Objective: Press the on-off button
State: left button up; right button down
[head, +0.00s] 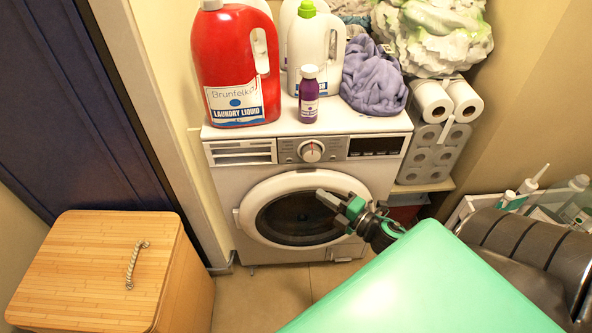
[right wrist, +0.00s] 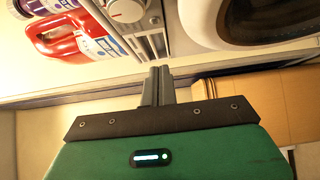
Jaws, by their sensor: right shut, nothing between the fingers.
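The white washer (head: 225,187) stands against the back wall with its round door (head: 262,237) closed. Its control panel carries a knob (head: 311,151), a dark display (head: 374,146) and small marks around the knob. The on-off button is too small to make out. My right gripper (head: 322,197) is shut and empty, in front of the door and below the knob in the head view. In the right wrist view, its fingers (right wrist: 158,74) are together, with the knob (right wrist: 125,9) and door rim (right wrist: 195,25) beyond them. My left gripper is not in view.
A red detergent jug (head: 232,60), white bottle (head: 308,50), purple bottle (head: 308,100) and purple cloth (head: 372,78) sit on the washer. Paper rolls (head: 430,150) stand to its right. A wooden-lidded box (head: 90,275) is at front left. Floor (head: 275,285) before the washer is clear.

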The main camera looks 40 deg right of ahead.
aim_at(289, 160)
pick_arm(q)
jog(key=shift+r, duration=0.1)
pick_arm(e)
jog(key=shift+r, duration=0.15)
jog(key=shift+w, duration=0.1)
